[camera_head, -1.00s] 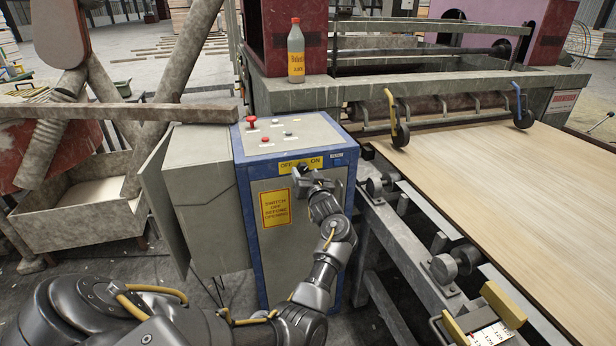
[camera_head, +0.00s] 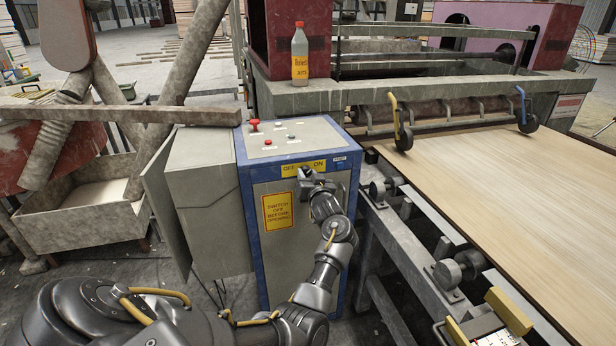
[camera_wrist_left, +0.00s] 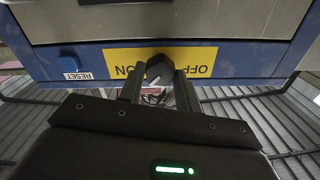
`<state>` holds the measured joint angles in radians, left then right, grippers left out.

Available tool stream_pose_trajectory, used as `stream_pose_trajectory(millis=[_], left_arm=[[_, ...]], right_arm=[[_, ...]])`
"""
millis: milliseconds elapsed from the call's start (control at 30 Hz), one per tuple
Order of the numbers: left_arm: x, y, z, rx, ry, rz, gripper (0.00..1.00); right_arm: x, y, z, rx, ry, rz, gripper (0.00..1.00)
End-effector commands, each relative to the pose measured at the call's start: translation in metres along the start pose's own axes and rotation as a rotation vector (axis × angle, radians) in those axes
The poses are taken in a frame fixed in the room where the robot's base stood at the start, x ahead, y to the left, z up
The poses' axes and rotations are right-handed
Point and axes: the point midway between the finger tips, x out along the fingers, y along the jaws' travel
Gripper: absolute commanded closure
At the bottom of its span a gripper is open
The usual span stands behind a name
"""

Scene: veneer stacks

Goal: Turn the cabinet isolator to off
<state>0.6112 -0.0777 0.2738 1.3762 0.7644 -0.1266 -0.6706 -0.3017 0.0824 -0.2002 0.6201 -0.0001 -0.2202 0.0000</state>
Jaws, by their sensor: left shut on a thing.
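The cabinet (camera_head: 246,215) is grey with a blue frame and stands in the middle of the head view. A yellow OFF/ON label (camera_head: 318,165) is on its upper front; it shows upside down in the left wrist view (camera_wrist_left: 118,56). The dark isolator knob (camera_wrist_left: 159,67) sits between the two words. My left gripper (camera_head: 306,177) is at the label, and in the wrist view its fingers (camera_wrist_left: 160,84) are shut on the knob from both sides. The knob's exact angle is hard to tell, as the fingers partly cover it. My right gripper is not in view.
A red button (camera_head: 254,125) and small buttons are on the cabinet's top. A blue reset button (camera_wrist_left: 68,61) is beside the label. An orange-labelled bottle (camera_head: 300,55) stands on the machine behind. The conveyor with a veneer sheet (camera_head: 500,180) is close on the right.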

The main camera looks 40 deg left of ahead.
Motion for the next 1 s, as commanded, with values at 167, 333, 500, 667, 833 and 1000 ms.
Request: stream_pose_trajectory(millis=[167,333,500,667,833,1000], left_arm=[[0.0,0.001,0.002,-0.063,-0.001,0.0,0.89],[0.0,0.001,0.003,-0.181,-0.002,-0.001,0.89],[0.0,0.001,0.004,-0.338,-0.002,-0.001,0.89],[0.0,0.001,0.004,-0.49,-0.001,0.0,0.89],[0.0,0.0,0.004,-0.653,-0.001,-0.001,0.89],[0.0,0.0,0.004,-0.814,-0.001,-0.001,0.89]], right_arm=[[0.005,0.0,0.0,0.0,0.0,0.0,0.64],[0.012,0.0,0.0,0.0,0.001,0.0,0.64],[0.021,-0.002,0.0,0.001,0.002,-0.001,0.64],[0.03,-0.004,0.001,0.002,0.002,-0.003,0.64],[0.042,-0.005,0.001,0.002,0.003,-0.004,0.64],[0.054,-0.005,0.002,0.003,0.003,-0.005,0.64]])
